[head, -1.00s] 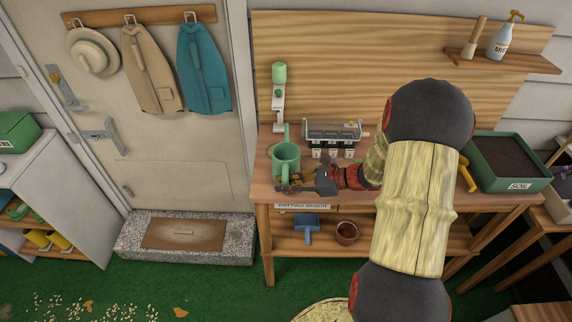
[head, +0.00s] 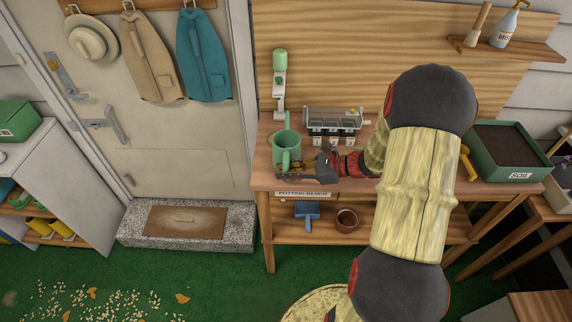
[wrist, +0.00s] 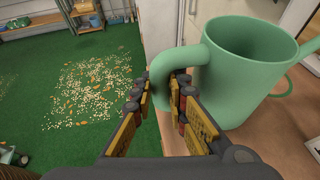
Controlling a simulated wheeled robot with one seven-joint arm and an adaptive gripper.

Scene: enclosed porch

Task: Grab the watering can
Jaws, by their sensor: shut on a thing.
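The watering can (head: 288,146) is light green and stands upright at the left end of the potting bench (head: 385,185). In the wrist view the can (wrist: 243,75) fills the upper right, with its looped handle (wrist: 178,62) on the near side. My gripper (wrist: 164,88) is shut on the lower part of this handle, one finger on each side. In the head view my gripper (head: 300,171) is at the bench's front left edge, just in front of the can. The can's base seems to rest on the bench.
A seed dispenser (head: 333,121) stands right of the can, and a green-topped stand (head: 279,84) behind it. A soil tray (head: 507,160) is at the bench's right. A blue dustpan (head: 307,214) and pot (head: 347,219) lie on the lower shelf. Open floor lies left.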

